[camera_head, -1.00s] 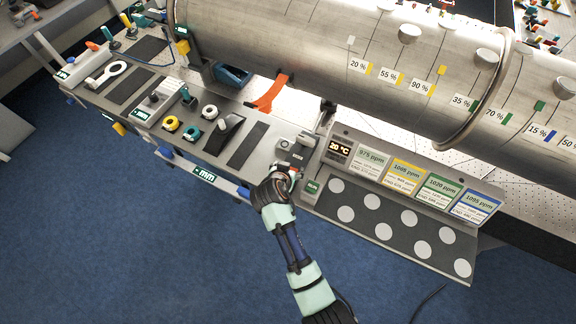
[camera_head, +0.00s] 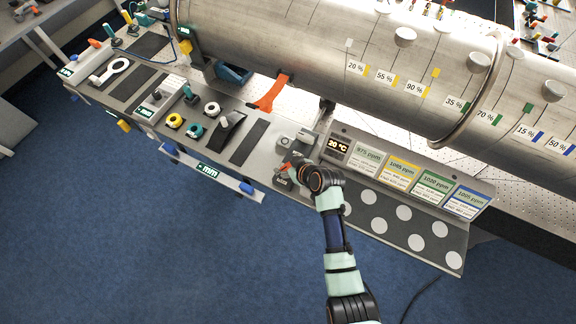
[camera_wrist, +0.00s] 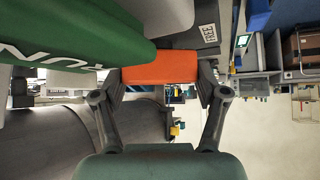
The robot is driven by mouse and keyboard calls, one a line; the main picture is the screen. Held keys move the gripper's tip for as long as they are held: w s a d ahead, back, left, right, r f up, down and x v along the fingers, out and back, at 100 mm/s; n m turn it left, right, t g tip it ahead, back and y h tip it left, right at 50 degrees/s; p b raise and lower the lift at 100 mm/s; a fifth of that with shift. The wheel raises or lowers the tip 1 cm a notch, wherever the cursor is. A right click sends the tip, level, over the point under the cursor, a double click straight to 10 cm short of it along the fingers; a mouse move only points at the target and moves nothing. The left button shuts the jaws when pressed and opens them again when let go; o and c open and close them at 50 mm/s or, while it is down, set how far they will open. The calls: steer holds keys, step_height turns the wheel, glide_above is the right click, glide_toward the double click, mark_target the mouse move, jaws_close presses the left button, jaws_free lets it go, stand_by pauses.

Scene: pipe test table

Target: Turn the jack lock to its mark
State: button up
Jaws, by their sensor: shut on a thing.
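The jack lock shows in the wrist view as an orange block (camera_wrist: 160,68) between the two fingers of my gripper (camera_wrist: 161,88). My gripper is shut on it. A small white label reading "FREE" (camera_wrist: 208,32) is just above and right of the block. In the head view my gripper (camera_head: 297,163) is at the grey jack unit (camera_head: 284,181) at the right end of the instrument panel. Only a small orange part of the lock (camera_head: 282,168) shows there; my wrist hides much of the rest. The lock's mark cannot be made out.
A green part with white letters (camera_wrist: 60,35) fills the upper left of the wrist view, close to the left finger. A large metal pipe (camera_head: 330,60) lies behind the panel. Sample cards (camera_head: 400,172) stand to the right. The blue floor in front is open.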

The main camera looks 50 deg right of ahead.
steer(key=n+y+b, duration=0.2)
steer(key=shift+f+n, duration=0.25)
steer(key=shift+n, duration=0.05)
steer(key=shift+r+n+y+b, duration=0.1)
steer(key=shift+n+y+b, duration=0.7)
steer(key=shift+n+b, duration=0.3)
steer(key=o, duration=1.2)
steer(key=shift+c, duration=0.2)
steer(key=shift+r, duration=0.1)
steer(key=v, duration=1.2)
steer(key=shift+w+d+r, duration=0.1)
steer(key=shift+d+r, duration=0.05)
steer(key=shift+d, duration=0.05)
